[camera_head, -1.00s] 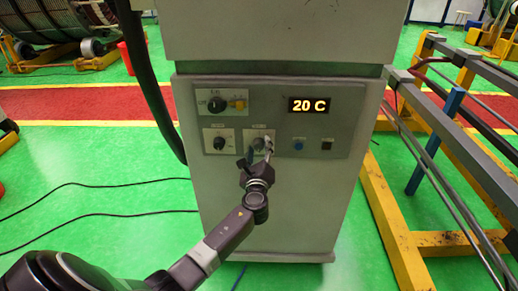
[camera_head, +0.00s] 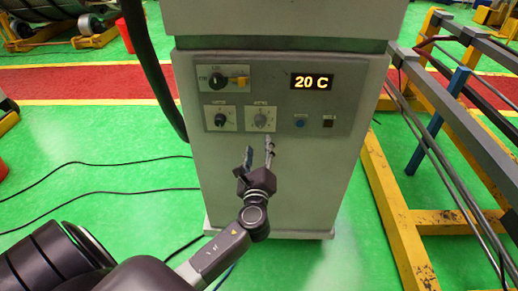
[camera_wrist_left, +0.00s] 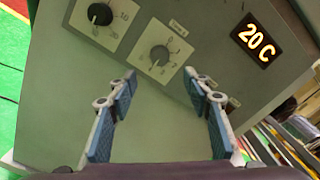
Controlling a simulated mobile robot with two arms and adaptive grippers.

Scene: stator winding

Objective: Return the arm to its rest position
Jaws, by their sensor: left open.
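My left gripper (camera_head: 258,158) is open and empty in front of the grey control cabinet (camera_head: 270,205), just below its lower middle knob (camera_head: 260,120). In the left wrist view, its two blue-padded fingers (camera_wrist_left: 160,104) stand wide apart, with the knob (camera_wrist_left: 160,55) beyond and above the gap, not between the pads. My left arm (camera_head: 215,255) reaches up from the bottom of the head view. My right gripper shows in neither view.
A yellow and grey frame (camera_head: 400,210) stands at the right. Black cables cross the green floor (camera_head: 110,210) at the left.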

